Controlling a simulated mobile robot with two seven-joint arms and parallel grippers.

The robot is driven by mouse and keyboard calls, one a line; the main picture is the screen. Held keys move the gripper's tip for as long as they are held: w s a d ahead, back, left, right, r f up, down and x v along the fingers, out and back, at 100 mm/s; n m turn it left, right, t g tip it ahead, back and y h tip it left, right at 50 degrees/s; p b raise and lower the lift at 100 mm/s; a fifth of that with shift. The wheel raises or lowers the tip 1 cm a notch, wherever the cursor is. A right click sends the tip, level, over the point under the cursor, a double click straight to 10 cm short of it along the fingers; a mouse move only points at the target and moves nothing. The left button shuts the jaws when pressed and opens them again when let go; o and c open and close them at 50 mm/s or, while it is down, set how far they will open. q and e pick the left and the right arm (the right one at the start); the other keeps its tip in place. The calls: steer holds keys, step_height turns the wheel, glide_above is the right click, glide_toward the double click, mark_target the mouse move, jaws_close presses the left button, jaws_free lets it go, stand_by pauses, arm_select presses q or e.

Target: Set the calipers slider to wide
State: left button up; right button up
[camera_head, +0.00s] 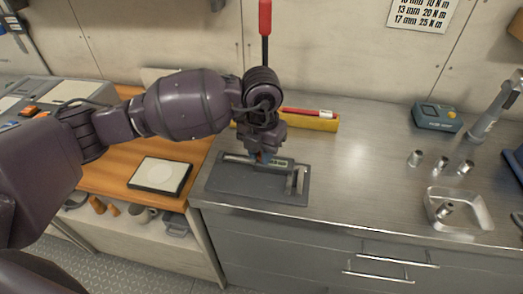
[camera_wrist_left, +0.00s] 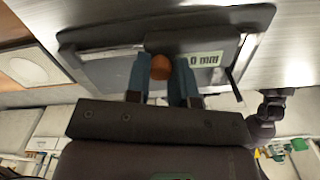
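The calipers (camera_head: 239,159) lie in a dark grey tray (camera_head: 240,187) at the left end of the metal worktop. A small display (camera_wrist_left: 208,60) on them ends in "0 mm", its left part hidden by a finger. My left gripper (camera_head: 263,158) reaches down over the calipers. In the left wrist view its blue fingers (camera_wrist_left: 160,80) stand one on each side of an orange knob (camera_wrist_left: 160,67) on the slider. The knob is hidden in the head view. My right gripper is not in view.
A yellow box (camera_head: 322,124) with a red-handled tool stands behind the tray. A teal device (camera_head: 437,117), several metal sockets (camera_head: 442,162) and a metal dish (camera_head: 472,223) are to the right. The worktop between is clear. A framed pad (camera_head: 160,176) lies on the wooden bench.

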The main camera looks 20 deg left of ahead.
arm_select(q)
steer(key=shift+a, duration=0.1)
jaws_close()
steer(key=shift+a+r+p, duration=0.1)
steer(key=shift+a+p, duration=0.2)
steer(key=shift+a, duration=0.45)
steer(key=shift+s+a, duration=0.1)
steer(key=shift+a, duration=0.25)
steer(key=o, duration=0.9)
jaws_free()
steer(key=shift+c, duration=0.2)
